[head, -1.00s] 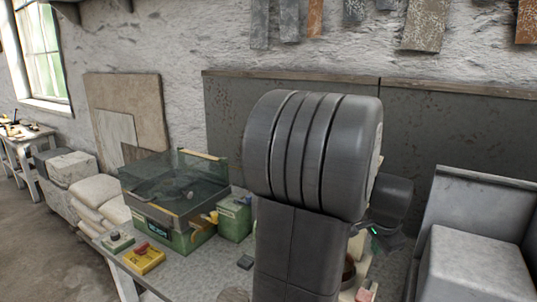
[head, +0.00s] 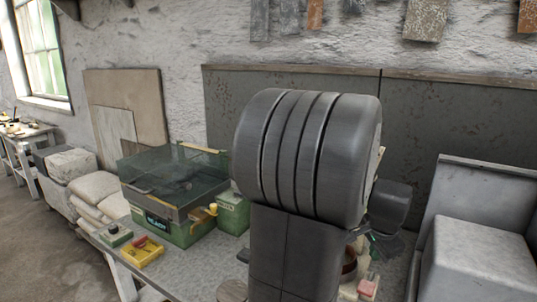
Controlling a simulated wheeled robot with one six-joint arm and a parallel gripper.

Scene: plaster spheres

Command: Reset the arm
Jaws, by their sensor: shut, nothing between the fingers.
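My arm (head: 305,160) stands large in the middle of the head view, with a ribbed dark joint on top of an upright link. A smaller dark wrist part (head: 390,207) shows behind it on the right. Below that, my gripper (head: 385,247) shows only in part, small and dark, close above the bench. Its fingers look shut and empty. The rest of it is hidden behind my arm.
A green machine with a clear cover (head: 172,190) stands on the grey bench (head: 190,265) at left. A yellow box (head: 143,252) and a small green box (head: 114,236) sit before it. Small pinkish blocks (head: 367,287) lie near my arm. A grey block (head: 478,262) stands at right.

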